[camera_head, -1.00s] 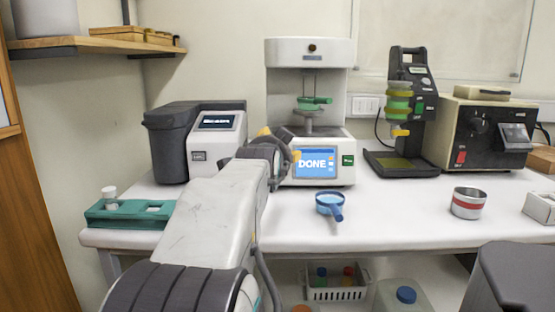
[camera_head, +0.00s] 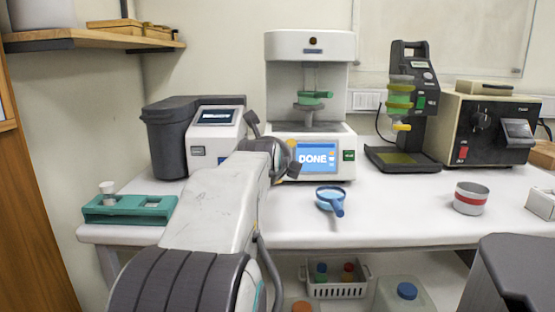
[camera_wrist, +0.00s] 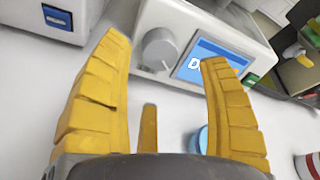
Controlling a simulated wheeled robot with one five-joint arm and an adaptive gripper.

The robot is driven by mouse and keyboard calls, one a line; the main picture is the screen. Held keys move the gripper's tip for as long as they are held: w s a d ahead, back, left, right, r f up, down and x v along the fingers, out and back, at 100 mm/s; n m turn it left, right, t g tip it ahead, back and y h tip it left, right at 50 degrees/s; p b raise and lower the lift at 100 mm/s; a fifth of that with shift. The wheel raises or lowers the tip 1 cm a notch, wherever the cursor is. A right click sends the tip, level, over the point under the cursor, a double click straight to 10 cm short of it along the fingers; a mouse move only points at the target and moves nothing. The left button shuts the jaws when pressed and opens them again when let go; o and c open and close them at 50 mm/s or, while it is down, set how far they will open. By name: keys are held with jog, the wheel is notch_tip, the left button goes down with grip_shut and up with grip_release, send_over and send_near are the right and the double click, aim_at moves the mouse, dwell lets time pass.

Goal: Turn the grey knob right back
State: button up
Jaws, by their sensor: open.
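The grey knob (camera_wrist: 160,49) is on the front of the white tester (camera_wrist: 190,20), left of its blue screen (camera_wrist: 207,60). In the wrist view the knob shows between my yellow fingertips, beyond them, and nothing is gripped. My gripper (camera_head: 272,147) is open and in front of the tester (camera_head: 310,105) in the head view. There my arm and gripper hide the knob. The tester's screen (camera_head: 316,157) reads "DONE". I cannot tell how far the knob is turned.
A blue strainer-like cup (camera_head: 330,199) lies on the white table in front of the tester. A metal cup with a red band (camera_head: 471,198) stands right. A grey-white analyser (camera_head: 213,138) and a green rack (camera_head: 128,211) are left. A black stand (camera_head: 410,70) is right.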

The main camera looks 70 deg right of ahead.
jog(key=shift+b+x, duration=0.4)
jog(key=shift+x, duration=2.8)
jog(key=c, duration=1.2)
